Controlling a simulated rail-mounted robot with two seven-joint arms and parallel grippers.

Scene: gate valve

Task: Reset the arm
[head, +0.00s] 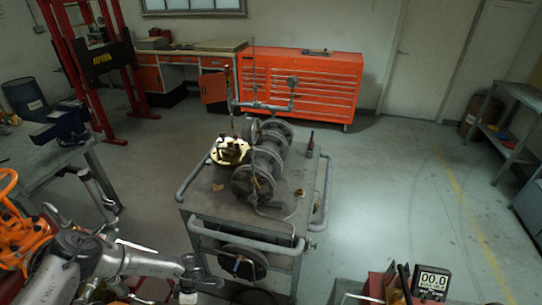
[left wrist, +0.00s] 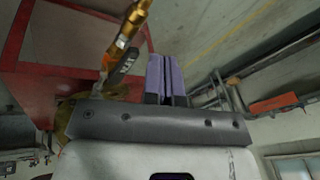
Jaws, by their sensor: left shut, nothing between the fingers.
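My left arm (head: 80,258) comes in from the lower left of the head view and reaches right, in front of the cart. Its fingers cannot be made out clearly there. In the left wrist view my left gripper (left wrist: 165,78) is shut, with its two purple finger pads together and nothing between them. My right arm and gripper are not in view. A grey valve assembly with round flanges (head: 262,165) stands on the metal cart (head: 215,205) in the middle. A yellow-and-black part (head: 230,150) sits at its left side. My left gripper is apart from the valve.
A workbench (head: 40,165) is at left, with an orange handwheel (head: 20,235) in front of it. An orange tool cabinet (head: 300,85) stands behind the cart. A digital meter (head: 430,283) is at lower right. A brass-coloured fitting (left wrist: 122,42) shows near the fingers. Floor right of the cart is clear.

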